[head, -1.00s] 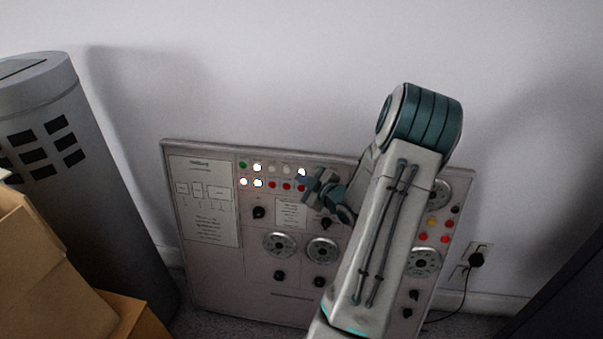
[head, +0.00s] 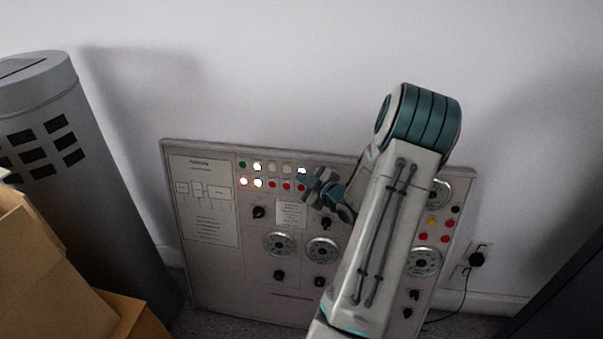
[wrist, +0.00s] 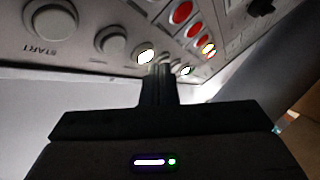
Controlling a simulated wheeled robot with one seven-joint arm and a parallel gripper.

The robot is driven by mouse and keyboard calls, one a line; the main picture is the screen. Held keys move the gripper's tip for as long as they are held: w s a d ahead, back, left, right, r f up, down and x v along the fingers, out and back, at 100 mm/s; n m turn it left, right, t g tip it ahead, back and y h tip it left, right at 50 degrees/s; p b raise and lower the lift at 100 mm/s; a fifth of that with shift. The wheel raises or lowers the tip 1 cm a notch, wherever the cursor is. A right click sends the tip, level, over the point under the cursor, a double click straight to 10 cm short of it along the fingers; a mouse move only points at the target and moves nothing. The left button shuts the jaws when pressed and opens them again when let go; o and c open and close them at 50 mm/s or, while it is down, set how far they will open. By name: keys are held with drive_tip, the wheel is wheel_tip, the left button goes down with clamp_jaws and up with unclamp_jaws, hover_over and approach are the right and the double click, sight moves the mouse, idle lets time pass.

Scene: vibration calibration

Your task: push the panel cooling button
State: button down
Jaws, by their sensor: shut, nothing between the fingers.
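The control panel (head: 205,262) leans against the wall, with two rows of small buttons along its top. My gripper (head: 304,178) is shut and empty at the right end of these rows, close to a lit white button (head: 302,171). In the wrist view my shut fingertips (wrist: 160,68) point at the panel, between a lit white button (wrist: 147,56) and another lit one (wrist: 186,71). Whether they touch the panel I cannot tell. A grey button (wrist: 50,20) marked START and a plain grey one (wrist: 112,42) are at left. No label reading panel cooling is legible.
Red buttons (wrist: 196,30) sit in the neighbouring row. Dials (head: 280,244) and black knobs (head: 259,212) are lower on the panel. A grey cylinder (head: 90,180) and cardboard boxes (head: 35,260) stand at left. A plug with a cord (head: 476,259) is at right.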

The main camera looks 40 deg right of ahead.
drive_tip(key=shift+w+d, duration=0.2)
drive_tip(key=shift+w+d+f, duration=0.1)
drive_tip(key=shift+w+d, duration=0.1)
drive_tip(key=shift+d, duration=0.1)
idle(0.9)
drive_tip(key=shift+a, duration=0.1)
drive_tip(key=shift+s+a+b, duration=0.35)
drive_tip(key=shift+s+a, duration=0.15)
drive_tip(key=s+a, duration=0.1)
drive_tip(key=a, duration=0.1)
drive_tip(key=s+a+r, duration=0.1)
drive_tip(key=s, duration=0.1)
drive_tip(key=shift+s+a+r, duration=0.1)
drive_tip(key=shift+a+r, duration=0.05)
drive_tip(key=shift+a, duration=0.2)
idle(0.7)
